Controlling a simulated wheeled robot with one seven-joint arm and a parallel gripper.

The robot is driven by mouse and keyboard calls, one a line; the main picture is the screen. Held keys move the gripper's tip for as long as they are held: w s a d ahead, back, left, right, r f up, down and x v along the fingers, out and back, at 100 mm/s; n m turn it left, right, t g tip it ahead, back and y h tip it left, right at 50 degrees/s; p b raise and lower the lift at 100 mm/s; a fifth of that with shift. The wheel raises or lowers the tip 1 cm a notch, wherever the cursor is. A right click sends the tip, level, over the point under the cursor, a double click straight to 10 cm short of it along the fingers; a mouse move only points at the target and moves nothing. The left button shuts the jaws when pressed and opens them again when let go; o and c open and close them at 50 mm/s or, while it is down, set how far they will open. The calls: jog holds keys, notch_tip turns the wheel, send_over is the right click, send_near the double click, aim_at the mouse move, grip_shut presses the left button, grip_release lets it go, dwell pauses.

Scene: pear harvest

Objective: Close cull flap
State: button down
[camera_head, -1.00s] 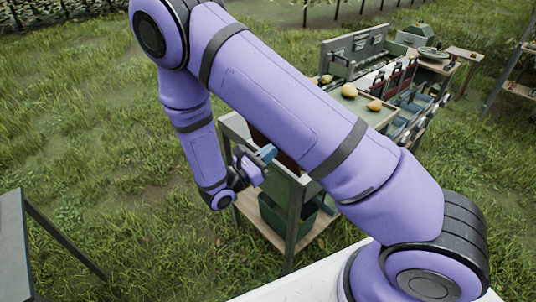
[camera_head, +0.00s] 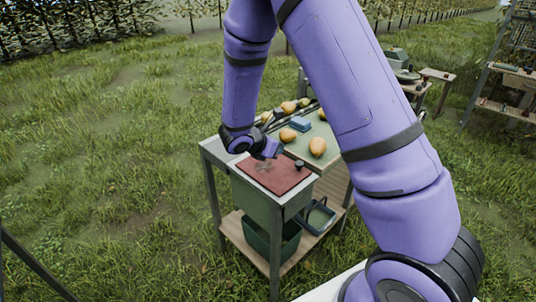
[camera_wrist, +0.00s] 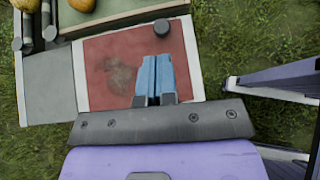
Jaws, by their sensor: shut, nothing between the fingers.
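The cull flap is a dark red panel (camera_head: 273,173) with a dark round knob (camera_head: 299,164). It lies flat across the top of a grey-green bin box (camera_head: 258,205) at the near end of the sorting bench. In the wrist view the red flap (camera_wrist: 110,75) shows a worn grey patch, with the knob (camera_wrist: 161,28) at its far edge. My gripper (camera_wrist: 155,60) has its blue fingers together and empty over the right part of the flap. In the head view my gripper (camera_head: 276,152) is just above the flap's far side; I cannot tell whether it touches.
Several pears (camera_head: 317,147) and a small blue block (camera_head: 300,124) lie on the bench beyond the flap. A green crate (camera_head: 268,238) and a tray (camera_head: 317,218) sit on the lower shelf. Grass to the left is free.

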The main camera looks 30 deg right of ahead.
aim_at(300, 162)
jog(key=w+d+f+g+y, duration=0.1)
jog(key=d+f+y, duration=0.1)
jog(key=d, duration=0.1)
jog(key=w+d+f+y, duration=0.1)
jog(key=d+f+y, duration=0.1)
jog(key=d+y, duration=0.1)
jog(key=w+d+f+g+y, duration=0.1)
jog(key=d+f+y, duration=0.1)
jog(key=d, duration=0.1)
jog(key=shift+d+f+g+y, duration=0.3)
jog(key=shift+d+f+y, duration=0.05)
jog(key=shift+y, duration=0.05)
jog(key=shift+w+d+f+y, duration=0.1)
jog(key=shift+d+f+y, duration=0.2)
jog(key=shift+f, duration=0.2)
jog(key=shift+w+d+f+y, duration=0.1)
jog(key=shift+d+f+y, duration=0.05)
jog(key=shift+f+y, duration=0.3)
jog(key=shift+w+d+f, duration=0.1)
jog(key=shift+d+f, duration=0.2)
jog(key=shift+f, duration=0.4)
jog(key=shift+f, duration=0.2)
jog(key=shift+r, duration=0.1)
